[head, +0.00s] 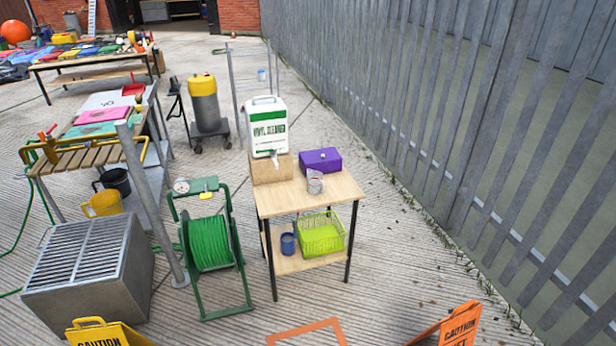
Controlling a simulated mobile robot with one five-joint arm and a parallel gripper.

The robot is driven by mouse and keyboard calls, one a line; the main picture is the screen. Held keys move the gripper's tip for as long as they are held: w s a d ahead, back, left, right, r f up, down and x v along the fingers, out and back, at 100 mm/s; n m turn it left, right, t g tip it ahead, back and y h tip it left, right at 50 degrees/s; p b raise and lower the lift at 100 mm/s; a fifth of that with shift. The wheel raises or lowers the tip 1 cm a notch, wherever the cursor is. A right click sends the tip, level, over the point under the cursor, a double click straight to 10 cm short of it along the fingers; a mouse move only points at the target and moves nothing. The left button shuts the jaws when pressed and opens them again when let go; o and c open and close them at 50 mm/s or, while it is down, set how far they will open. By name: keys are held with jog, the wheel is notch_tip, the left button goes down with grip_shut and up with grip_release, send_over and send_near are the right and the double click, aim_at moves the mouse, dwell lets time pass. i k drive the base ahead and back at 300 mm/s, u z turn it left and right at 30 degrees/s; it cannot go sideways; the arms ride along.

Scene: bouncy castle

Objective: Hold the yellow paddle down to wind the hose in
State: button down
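A small yellow paddle (207,196) sticks out at the top of the green hose reel frame (238,258), just below a green plate. A round gauge (181,186) sits at the top left of the frame. The green hose (209,244) is coiled on the drum. A length of green hose also runs along the ground at the far left (22,248). My gripper is not in view, and nothing touches the paddle.
A wooden table (335,190) with a vinyl cleaner jug (267,128) and purple box (320,160) stands right of the reel. A grey grated box (90,270) and metal post (150,200) stand left. Caution signs (105,333) (455,325) stand in front. A fence (480,130) lines the right.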

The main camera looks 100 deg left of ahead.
aim_at(207, 195)
jog(key=u, duration=5.25)
jog(key=i, duration=1.65)
jog(key=z, duration=0.05)
